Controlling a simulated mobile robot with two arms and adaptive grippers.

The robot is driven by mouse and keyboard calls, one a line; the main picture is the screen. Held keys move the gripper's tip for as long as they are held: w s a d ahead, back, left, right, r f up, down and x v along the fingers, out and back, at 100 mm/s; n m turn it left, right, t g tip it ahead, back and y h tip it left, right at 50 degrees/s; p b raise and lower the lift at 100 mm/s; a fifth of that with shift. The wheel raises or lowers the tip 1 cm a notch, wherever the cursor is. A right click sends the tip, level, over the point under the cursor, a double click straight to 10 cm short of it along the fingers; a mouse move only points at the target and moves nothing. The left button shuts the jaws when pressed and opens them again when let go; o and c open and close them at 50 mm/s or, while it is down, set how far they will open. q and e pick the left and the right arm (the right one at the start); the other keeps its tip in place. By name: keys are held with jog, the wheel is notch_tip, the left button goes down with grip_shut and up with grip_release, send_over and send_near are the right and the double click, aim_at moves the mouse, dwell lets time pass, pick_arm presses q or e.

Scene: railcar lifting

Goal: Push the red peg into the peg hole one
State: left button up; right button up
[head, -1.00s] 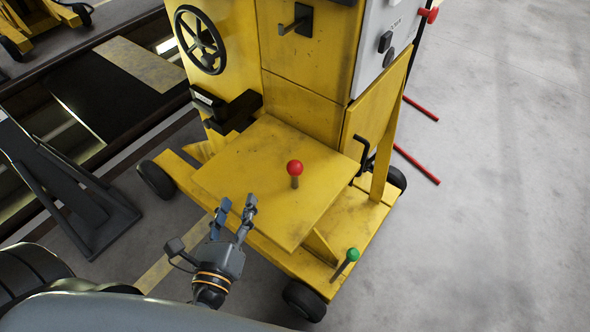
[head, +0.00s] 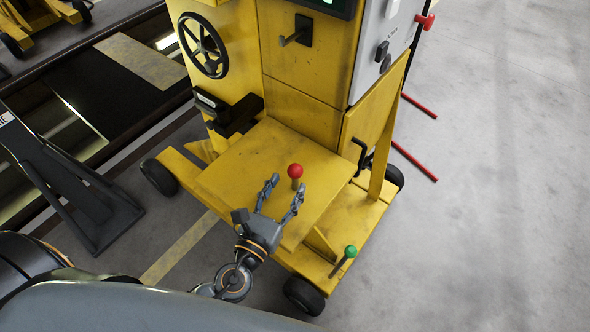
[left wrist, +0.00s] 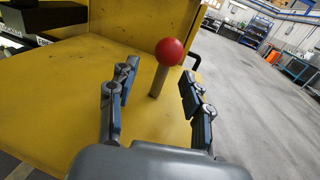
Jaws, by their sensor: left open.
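The red peg (head: 295,172) has a round red ball on a short metal stem. It stands upright on the yellow platform (head: 232,172) of the lifting machine. My left gripper (head: 283,190) is open and empty, just in front of the peg, with its fingers pointing towards it. In the left wrist view the red peg (left wrist: 168,54) stands beyond and between the open fingers of the left gripper (left wrist: 154,84), nearer the right finger. No gap or hole around the stem's foot can be made out. My right gripper is not in view.
A green-knobbed peg (head: 350,252) sits low at the platform's right front corner. The yellow machine body (head: 305,105) rises behind the platform, with a handwheel (head: 203,46) and a grey control panel (head: 385,38). Open floor lies to the right.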

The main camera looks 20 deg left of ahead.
aim_at(293, 179)
pick_arm(q)
jog(key=w, duration=0.2)
jog(key=w+d+p, duration=0.1)
jog(key=w, duration=0.1)
jog(key=shift+w, duration=0.1)
grip_shut()
